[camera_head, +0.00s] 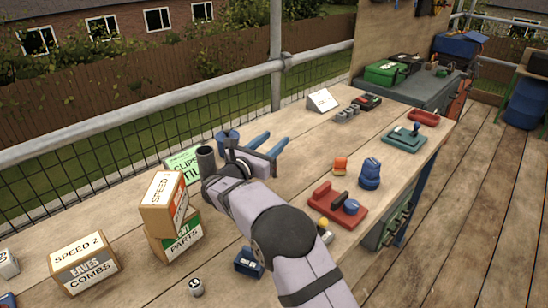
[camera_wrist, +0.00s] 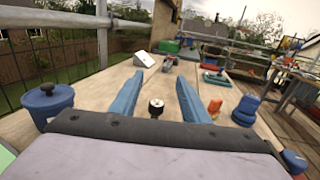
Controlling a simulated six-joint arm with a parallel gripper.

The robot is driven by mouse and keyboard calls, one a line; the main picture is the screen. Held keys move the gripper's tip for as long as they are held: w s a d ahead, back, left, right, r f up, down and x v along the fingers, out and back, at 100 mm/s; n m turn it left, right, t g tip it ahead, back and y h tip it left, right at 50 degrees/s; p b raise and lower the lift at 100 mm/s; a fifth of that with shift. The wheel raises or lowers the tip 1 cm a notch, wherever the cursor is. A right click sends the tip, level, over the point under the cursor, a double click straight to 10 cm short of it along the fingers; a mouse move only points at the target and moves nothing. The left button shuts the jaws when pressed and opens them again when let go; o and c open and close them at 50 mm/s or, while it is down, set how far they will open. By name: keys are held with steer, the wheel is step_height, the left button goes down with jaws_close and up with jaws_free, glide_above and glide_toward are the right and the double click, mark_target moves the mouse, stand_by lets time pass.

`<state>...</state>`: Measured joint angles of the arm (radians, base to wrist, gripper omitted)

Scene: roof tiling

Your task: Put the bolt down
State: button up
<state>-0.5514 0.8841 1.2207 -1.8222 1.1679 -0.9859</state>
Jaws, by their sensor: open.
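My gripper (camera_head: 276,141) reaches out low over the wooden bench, its two blue fingers pointing toward the back. In the wrist view, my gripper (camera_wrist: 160,78) is open, with a wide gap between the fingers. A small dark piece with a pale round top, which looks like the bolt (camera_wrist: 156,107), shows between the fingers near their base. Bench surface shows on both sides of it, and neither finger touches it. Its lower end is hidden, so I cannot tell how it meets the bench. I cannot make it out in the head view.
A blue lidded pot (camera_wrist: 47,103) stands left of the gripper. Boxes (camera_head: 163,203), a green clips box (camera_head: 183,160), a red tray (camera_head: 330,203) and a blue container (camera_head: 370,174) stand around.

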step_height(320, 180, up, 18)
steer(key=s+a+f+m+g+y+p, duration=0.3)
steer(key=a+f+m+g+y+p, duration=0.15)
steer(key=a+f+y, duration=0.55)
steer(key=s+a+r+m+y+p, duration=0.35)
steer(key=r+m+y+p, duration=0.2)
steer(key=m, duration=0.55)
steer(key=s+d+r+m+t+h+p, duration=0.1)
steer(key=d+r+m+t+h+p, duration=0.15)
steer(key=d+m, duration=0.45)
steer(key=s+d+r+m+t+h+p, duration=0.1)
steer(key=d+r+m+h+p, duration=0.1)
steer(key=d+m+h, duration=0.4)
step_height(320, 180, down, 20)
steer(key=d+m+y, duration=0.1)
steer(key=y, duration=0.1)
steer(key=r+p+x, duration=0.1)
steer(key=p+x, duration=0.1)
steer(key=x, duration=0.5)
steer(key=shift+w, duration=0.45)
